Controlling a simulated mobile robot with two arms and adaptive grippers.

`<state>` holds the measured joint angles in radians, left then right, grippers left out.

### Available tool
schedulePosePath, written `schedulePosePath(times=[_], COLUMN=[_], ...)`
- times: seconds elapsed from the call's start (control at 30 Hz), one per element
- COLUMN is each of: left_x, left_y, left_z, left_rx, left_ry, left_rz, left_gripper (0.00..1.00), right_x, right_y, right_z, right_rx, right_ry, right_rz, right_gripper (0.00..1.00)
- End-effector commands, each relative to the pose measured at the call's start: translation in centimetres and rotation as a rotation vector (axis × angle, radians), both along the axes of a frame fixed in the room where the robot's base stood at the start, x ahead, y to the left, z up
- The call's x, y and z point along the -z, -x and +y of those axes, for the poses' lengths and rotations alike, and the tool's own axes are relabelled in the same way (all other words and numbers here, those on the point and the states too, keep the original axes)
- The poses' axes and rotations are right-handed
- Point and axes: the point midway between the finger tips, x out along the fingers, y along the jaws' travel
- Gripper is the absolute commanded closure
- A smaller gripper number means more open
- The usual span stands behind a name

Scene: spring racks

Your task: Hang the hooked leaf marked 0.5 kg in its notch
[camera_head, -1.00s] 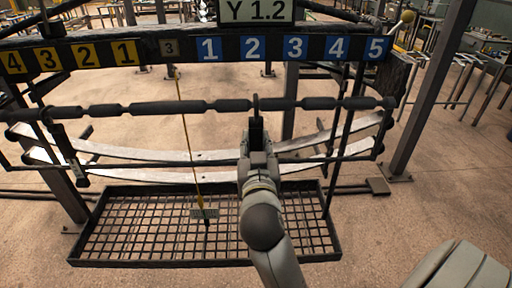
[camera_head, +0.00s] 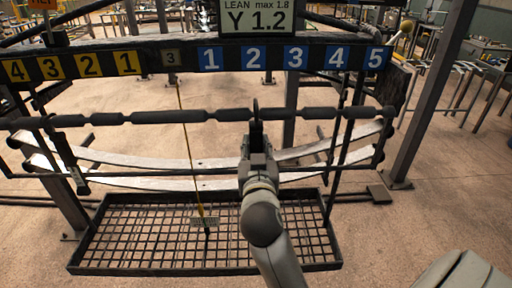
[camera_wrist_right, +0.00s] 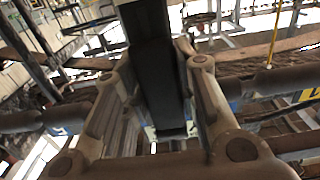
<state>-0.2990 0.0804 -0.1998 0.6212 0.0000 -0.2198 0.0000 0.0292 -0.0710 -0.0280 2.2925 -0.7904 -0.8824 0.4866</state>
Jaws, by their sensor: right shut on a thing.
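My right gripper (camera_head: 257,140) reaches up from below to the dark notched bar (camera_head: 180,117), right of its middle. It is shut on a dark, narrow piece, the hooked leaf (camera_head: 256,107), whose top shows at the bar. In the right wrist view the leaf (camera_wrist_right: 155,75) is a black strip between the fingers. The mark on it does not show. I cannot tell whether its hook rests in a notch or is only held at the bar. My left gripper is not in view.
Above the bar runs a number strip (camera_head: 180,60), yellow on the left and blue on the right, under a "Y 1.2" sign (camera_head: 255,18). A yellow cord (camera_head: 187,140) hangs to a small tag (camera_head: 204,221) over a mesh tray (camera_head: 100,268). Pale curved strips (camera_head: 130,158) span behind the bar.

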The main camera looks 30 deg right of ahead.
Motion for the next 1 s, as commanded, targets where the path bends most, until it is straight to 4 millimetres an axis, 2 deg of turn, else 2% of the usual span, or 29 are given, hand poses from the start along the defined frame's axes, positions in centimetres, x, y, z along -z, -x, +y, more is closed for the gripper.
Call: schedulePosePath(times=[0.2,0.53,1.0], left_x=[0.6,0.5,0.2], left_y=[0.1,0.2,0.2], left_z=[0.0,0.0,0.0], left_rx=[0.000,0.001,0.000], left_ry=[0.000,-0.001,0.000], left_rz=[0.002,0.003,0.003], left_gripper=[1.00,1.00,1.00], right_x=[0.5,0.4,0.3], right_y=[0.1,0.0,-1.4], right_z=[0.1,0.0,-0.9], right_rx=[0.000,0.000,0.000], right_ry=[0.000,0.002,0.003], right_rz=[-0.004,-0.005,-0.004], right_gripper=[1.00,1.00,1.00])
